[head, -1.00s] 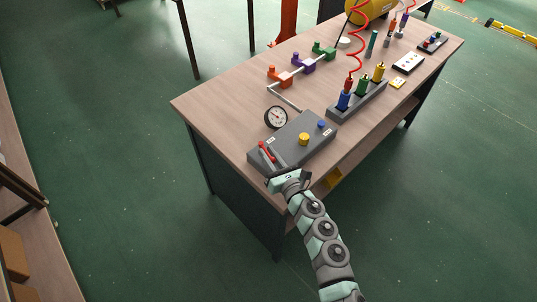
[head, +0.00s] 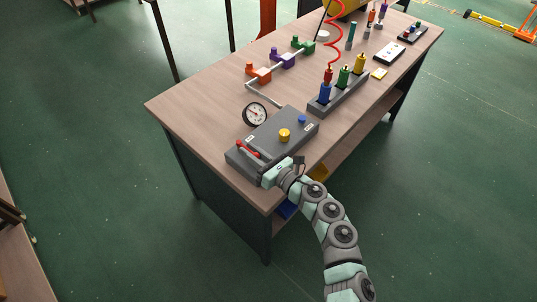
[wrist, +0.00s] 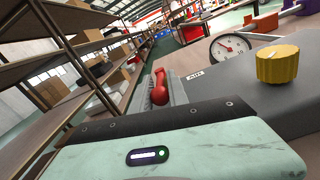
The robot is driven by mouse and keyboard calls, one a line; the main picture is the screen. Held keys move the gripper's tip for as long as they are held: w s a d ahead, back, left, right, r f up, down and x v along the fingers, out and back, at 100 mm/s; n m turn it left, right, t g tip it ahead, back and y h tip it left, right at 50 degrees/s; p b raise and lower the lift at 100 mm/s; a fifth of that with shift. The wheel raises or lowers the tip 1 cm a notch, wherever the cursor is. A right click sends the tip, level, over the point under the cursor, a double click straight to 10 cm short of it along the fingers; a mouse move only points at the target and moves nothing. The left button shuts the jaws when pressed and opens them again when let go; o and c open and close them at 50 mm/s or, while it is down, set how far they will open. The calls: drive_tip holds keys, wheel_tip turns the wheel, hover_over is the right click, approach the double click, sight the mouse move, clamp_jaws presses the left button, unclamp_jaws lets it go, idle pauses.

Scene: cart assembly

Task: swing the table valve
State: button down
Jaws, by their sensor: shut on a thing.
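The table valve shows as a red lever (head: 247,149) on the near left end of a grey panel box (head: 290,146). In the wrist view the red lever (wrist: 161,86) lies just ahead of my gripper, between its grey fingers. My gripper (head: 261,160) reaches over the box's near edge and is shut on the lever. The lever's pivot and part of the fingers are hidden by my gripper body. The box also carries a yellow knob (head: 285,135) and a blue knob (head: 302,119).
A round gauge (head: 255,114) stands behind the box. A rack with blue, green and yellow pieces (head: 340,95) stands farther right. Orange, purple and green clamps sit along a pipe (head: 283,68). The left of the wooden tabletop (head: 200,100) is clear.

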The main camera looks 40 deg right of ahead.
idle(0.3)
drive_tip(key=c, duration=1.4)
unclamp_jaws()
drive_tip(key=shift+d, duration=0.1)
drive_tip(key=s, duration=0.3)
drive_tip(key=s+d, duration=0.1)
drive_tip(key=s, duration=0.3)
drive_tip(key=s+d+p, duration=0.1)
drive_tip(key=s, duration=0.2)
drive_tip(key=shift+s, duration=0.3)
